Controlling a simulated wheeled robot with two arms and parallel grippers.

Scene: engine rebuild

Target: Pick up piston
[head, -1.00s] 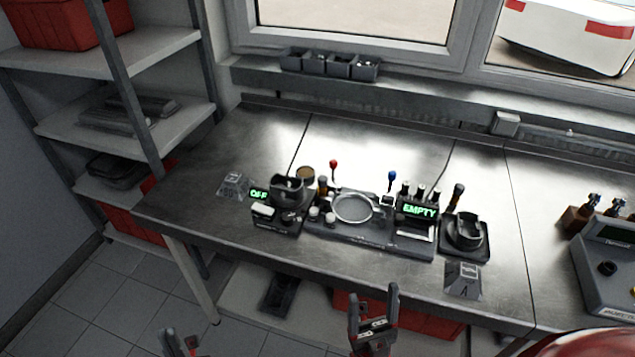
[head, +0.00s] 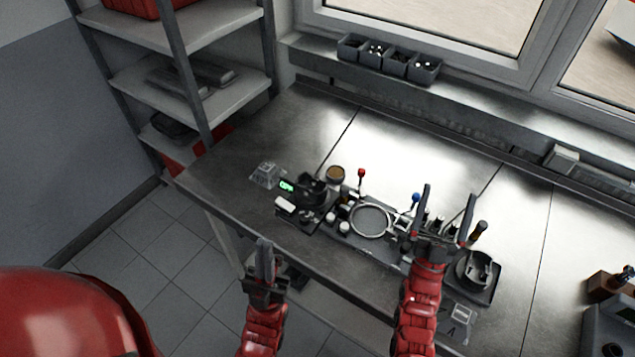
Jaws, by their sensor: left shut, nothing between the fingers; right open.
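I cannot make out for certain which part is the piston. A dark round part sits in a black holder (head: 476,268) at the right end of the fixture row. Another dark round part sits on the small device with the green display (head: 311,190) at the left. My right gripper (head: 448,196) is open and empty, its fingers pointing away over the right part of the fixture, left of the black holder. It hides part of the fixture. My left gripper (head: 265,255) is shut and empty, in front of the bench's front edge, below the device.
The fixture with a round ring (head: 371,220) stands mid-bench, with red (head: 361,173) and blue (head: 415,199) knobbed levers. A brown-topped tin (head: 335,173) stands behind the device. Shelves (head: 190,85) stand at left. The back of the metal bench (head: 420,140) is clear.

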